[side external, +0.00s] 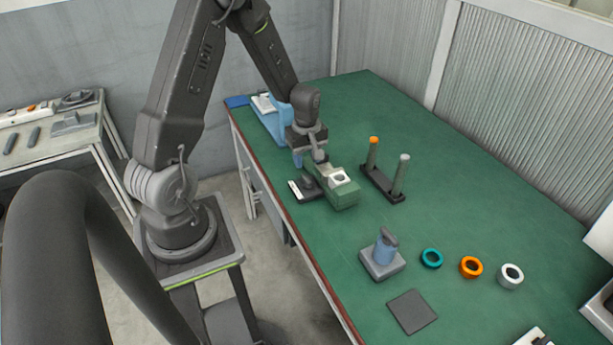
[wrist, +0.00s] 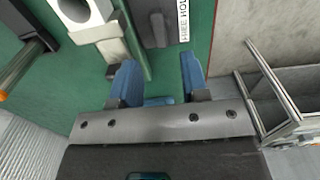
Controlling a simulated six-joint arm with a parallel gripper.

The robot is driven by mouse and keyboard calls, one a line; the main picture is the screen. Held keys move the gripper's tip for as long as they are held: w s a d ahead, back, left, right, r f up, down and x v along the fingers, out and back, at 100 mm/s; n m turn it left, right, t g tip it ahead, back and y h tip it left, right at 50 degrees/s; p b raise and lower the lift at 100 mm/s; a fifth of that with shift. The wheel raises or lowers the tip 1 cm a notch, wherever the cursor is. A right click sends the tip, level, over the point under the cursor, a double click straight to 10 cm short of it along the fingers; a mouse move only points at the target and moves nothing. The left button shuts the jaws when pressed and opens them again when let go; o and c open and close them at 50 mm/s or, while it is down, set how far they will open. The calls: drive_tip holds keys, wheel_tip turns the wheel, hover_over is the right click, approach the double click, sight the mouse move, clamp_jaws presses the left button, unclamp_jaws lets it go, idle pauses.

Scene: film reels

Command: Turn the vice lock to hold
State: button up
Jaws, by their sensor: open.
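The vice (side external: 343,194) is a green block on the bench with a pale holed jaw piece (side external: 340,177) on top; that piece also shows at the upper left of the wrist view (wrist: 72,32). Beside the vice is the dark vice lock (side external: 308,183) on a dark plate with a white label. In the wrist view the lock (wrist: 157,30) lies beyond my fingertips, and the label (wrist: 183,20) reads FREE and HOLD. Which word the lever points to cannot be told. My gripper (wrist: 158,72) is open and empty, its blue fingers apart, above the lock (side external: 310,155).
A dark stand with two posts (side external: 384,184) is right of the vice. Nearer are a blue post on a grey base (side external: 380,265), teal (side external: 431,267), orange (side external: 480,267) and white (side external: 519,276) rings, and a dark square pad (side external: 412,311).

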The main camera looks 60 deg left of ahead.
sight(307, 178)
wheel_tip(307, 178, down, 7)
drive_tip(key=shift+f, duration=0.1)
drive_tip(key=shift+c, duration=0.3)
clamp_jaws()
